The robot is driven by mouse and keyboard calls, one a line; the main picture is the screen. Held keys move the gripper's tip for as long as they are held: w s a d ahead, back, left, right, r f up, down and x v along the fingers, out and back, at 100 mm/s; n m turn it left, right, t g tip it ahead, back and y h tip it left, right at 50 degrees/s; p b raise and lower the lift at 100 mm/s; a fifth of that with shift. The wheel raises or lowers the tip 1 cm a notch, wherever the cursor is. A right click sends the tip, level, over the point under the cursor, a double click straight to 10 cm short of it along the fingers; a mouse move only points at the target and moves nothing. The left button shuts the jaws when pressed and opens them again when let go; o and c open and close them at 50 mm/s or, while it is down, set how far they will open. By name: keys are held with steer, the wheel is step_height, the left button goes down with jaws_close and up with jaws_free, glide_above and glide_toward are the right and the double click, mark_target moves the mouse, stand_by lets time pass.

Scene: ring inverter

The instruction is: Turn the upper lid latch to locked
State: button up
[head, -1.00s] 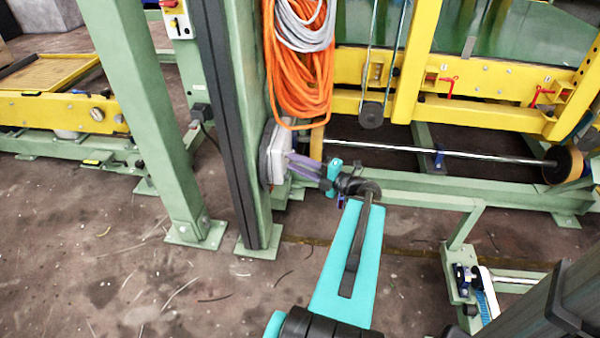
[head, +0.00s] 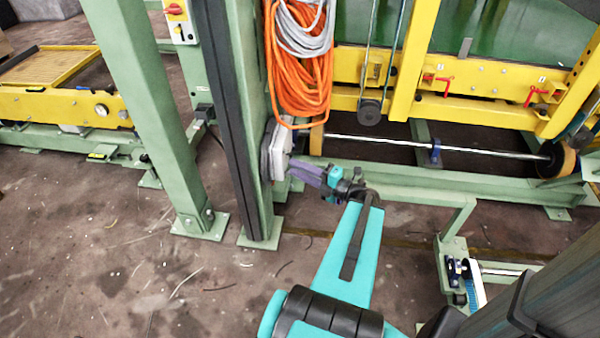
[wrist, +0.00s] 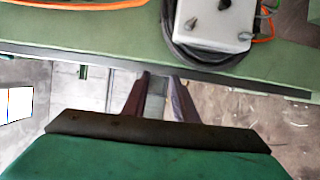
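A pale box (head: 281,152) is fixed to the side of the green column, and only its edge-on face shows in the head view. In the wrist view the box (wrist: 212,28) is at the top right, with dark knob-like parts (wrist: 194,25) on its face. I cannot tell which of them is the upper lid latch or how it is turned. My gripper (head: 294,170) has its purple fingers beside the box in the head view. In the wrist view my gripper (wrist: 159,76) is open with a gap between the fingers, its tips below and left of the box.
Orange and grey cables (head: 298,60) hang on the green column (head: 238,120) just above the box. A dark cable loops around the box in the wrist view. A yellow frame (head: 455,108) and a long shaft (head: 480,152) lie to the right. Floor is open at the lower left.

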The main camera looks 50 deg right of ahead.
steer(key=shift+s+a+r+p, duration=0.15)
steer(key=shift+s+a+p, duration=0.55)
steer(key=shift+p, duration=0.55)
steer(key=shift+s+a+r+p, duration=0.1)
steer(key=shift+s+a+p, duration=0.55)
steer(key=shift+p, duration=0.6)
